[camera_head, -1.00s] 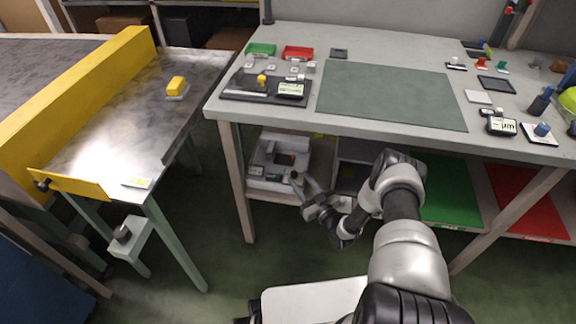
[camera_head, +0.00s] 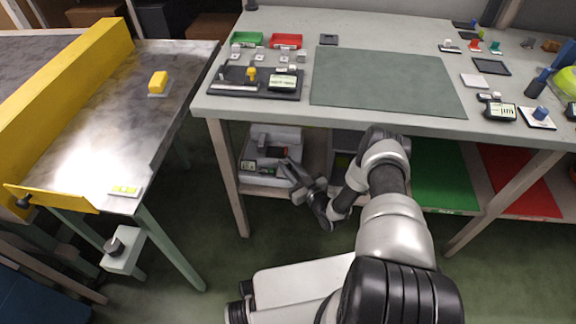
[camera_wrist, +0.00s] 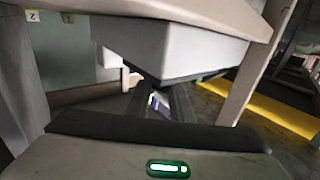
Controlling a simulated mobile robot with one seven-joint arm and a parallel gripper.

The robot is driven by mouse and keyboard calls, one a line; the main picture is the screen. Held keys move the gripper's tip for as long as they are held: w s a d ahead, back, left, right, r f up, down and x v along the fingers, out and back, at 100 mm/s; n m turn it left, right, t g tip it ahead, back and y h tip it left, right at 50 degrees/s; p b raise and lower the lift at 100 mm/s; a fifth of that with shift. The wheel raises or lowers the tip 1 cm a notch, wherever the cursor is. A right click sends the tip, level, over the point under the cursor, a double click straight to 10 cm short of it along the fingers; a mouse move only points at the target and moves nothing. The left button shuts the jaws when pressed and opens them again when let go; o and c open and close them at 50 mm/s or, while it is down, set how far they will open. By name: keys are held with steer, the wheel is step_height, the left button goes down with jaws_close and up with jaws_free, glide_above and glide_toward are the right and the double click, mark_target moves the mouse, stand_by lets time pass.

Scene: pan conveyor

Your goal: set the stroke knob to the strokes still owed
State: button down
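A grey machine (camera_head: 272,141) with a small greenish display (camera_head: 248,164) stands on the shelf under the bench. My gripper (camera_head: 289,166) is in front of its right side, low, below the bench top. In the wrist view two dark fingers (camera_wrist: 160,103) stand apart with background between them; nothing is clearly held. A dark round knob (camera_head: 115,246) sits on a small pale box on the leg of the steel table at left, far from my gripper. No label shows which knob is the stroke knob.
A green panel (camera_head: 440,178) and a red panel (camera_head: 520,180) lie on the lower shelf. The floor between the steel table and bench is clear.

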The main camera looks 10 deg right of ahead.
steer(key=shift+m+h, duration=0.3)
steer(key=shift+h, duration=0.1)
steer(key=m+t+h, duration=0.1)
steer(key=m+h, duration=0.1)
steer(key=h, duration=0.2)
steer(key=shift+a+m+p, duration=0.1)
steer(key=shift+m+p, duration=0.2)
steer(key=shift+p, duration=0.05)
steer(key=m+h, duration=0.1)
steer(key=h, duration=0.1)
steer(key=m+h, duration=0.2)
steer(key=h, duration=0.1)
steer(key=shift+m+h, duration=0.3)
steer(key=m+g+h, duration=0.1)
steer(key=m+h, duration=0.1)
steer(key=h, duration=0.2)
steer(key=m+g+h, duration=0.2)
steer(key=m+h, duration=0.1)
steer(key=h, duration=0.1)
steer(key=shift+m+g+b, duration=0.3)
steer(key=shift+b, duration=0.05)
steer(key=shift+w, duration=0.1)
